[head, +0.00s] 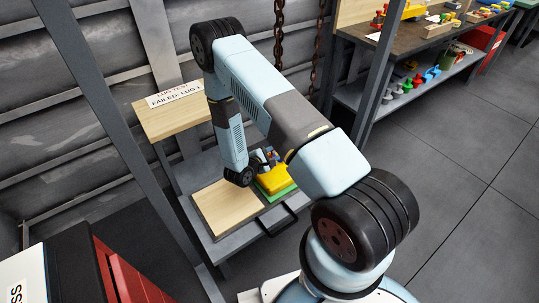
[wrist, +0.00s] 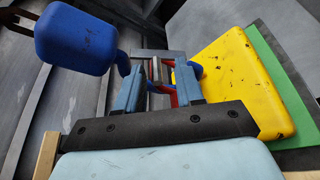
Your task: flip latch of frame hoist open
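My gripper (wrist: 160,78) points away from the wrist camera, its two pale-blue fingers apart with a gap between them. In the gap I see a grey metal rod and red and blue parts; I cannot tell whether the fingers touch them. A blue rounded block (wrist: 76,38) on a blue stem stands just left of the fingers; I cannot tell whether it belongs to the latch. A yellow block (wrist: 235,80) lies close on the right. In the head view, my gripper is small and partly hidden beside the yellow block (head: 274,179). No latch is clearly identifiable.
A green mat (wrist: 282,90) lies under the yellow block. A wooden board (head: 226,206) lies on the grey bench beside it. Chains (head: 279,35) hang behind my arm. A sign (head: 175,95) stands at the back. A shelf unit (head: 400,95) with small coloured parts stands at right.

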